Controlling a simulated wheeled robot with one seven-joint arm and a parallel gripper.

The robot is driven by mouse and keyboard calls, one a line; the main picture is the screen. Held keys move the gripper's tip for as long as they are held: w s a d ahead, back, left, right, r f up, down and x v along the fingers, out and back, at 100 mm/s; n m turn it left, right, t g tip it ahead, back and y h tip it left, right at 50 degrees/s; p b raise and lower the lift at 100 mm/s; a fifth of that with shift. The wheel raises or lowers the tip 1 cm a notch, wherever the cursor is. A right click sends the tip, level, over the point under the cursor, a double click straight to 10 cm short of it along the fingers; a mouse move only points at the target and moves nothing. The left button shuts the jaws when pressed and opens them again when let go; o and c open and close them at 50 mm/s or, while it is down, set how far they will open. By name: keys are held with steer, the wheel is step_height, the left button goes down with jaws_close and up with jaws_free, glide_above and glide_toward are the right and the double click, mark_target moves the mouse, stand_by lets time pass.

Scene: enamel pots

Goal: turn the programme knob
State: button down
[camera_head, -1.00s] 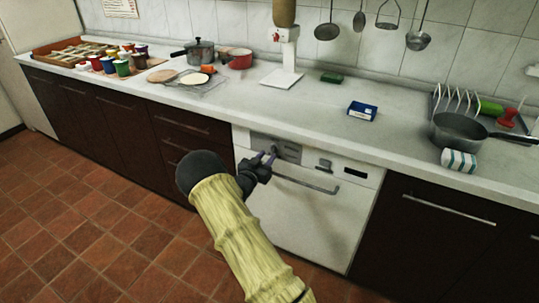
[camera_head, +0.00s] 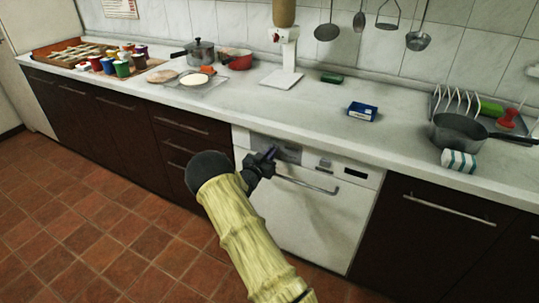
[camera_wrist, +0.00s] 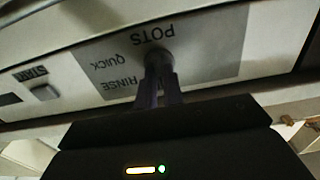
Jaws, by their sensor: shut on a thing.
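The white dishwasher (camera_head: 305,220) is set under the counter, with a grey panel patch at its upper left. In the wrist view the dark round programme knob (camera_wrist: 158,58) sits on that grey patch (camera_wrist: 205,55), among the upside-down words POTS, QUICK and RINSE. My gripper (camera_wrist: 160,82) is shut on the knob, one finger on each side of it. In the head view my gripper (camera_head: 270,154) is at the panel and hides the knob. I cannot tell which word the knob points to.
A START button (camera_wrist: 43,92) lies on the same panel, apart from my gripper. The dishwasher handle bar (camera_head: 308,185) runs just below and right of my gripper. The counter edge (camera_head: 330,145) overhangs above. The tiled floor (camera_head: 95,235) in front is clear.

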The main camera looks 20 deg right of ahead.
steer(key=shift+f+m+b, duration=0.1)
steer(key=shift+m+b, duration=0.3)
steer(key=m+b, duration=0.2)
steer(key=shift+f+m, duration=0.15)
steer(key=shift+m, duration=0.15)
steer(key=m+b, duration=0.3)
steer(key=b, duration=0.1)
steer(key=shift+s+d+m, duration=0.1)
steer(key=shift+m, duration=0.2)
steer(key=m+b, duration=0.4)
steer(key=b, duration=0.1)
steer(key=m+b, duration=0.2)
steer(key=shift+s+f+b, duration=0.1)
steer(key=shift+f+b, duration=0.15)
steer(key=shift+b, duration=0.1)
steer(key=m+b, duration=0.3)
steer(key=b, duration=0.1)
steer(key=m+b, duration=0.3)
steer(key=b, duration=0.1)
steer(key=shift+f+m, duration=0.2)
steer(key=shift+m, duration=0.1)
steer(key=m+b, duration=0.3)
steer(key=b, duration=0.1)
steer(key=shift+r, duration=0.1)
steer(key=shift+r+m+b, duration=0.1)
steer(key=shift+m+b, duration=0.5)
steer(key=shift+b, duration=0.05)
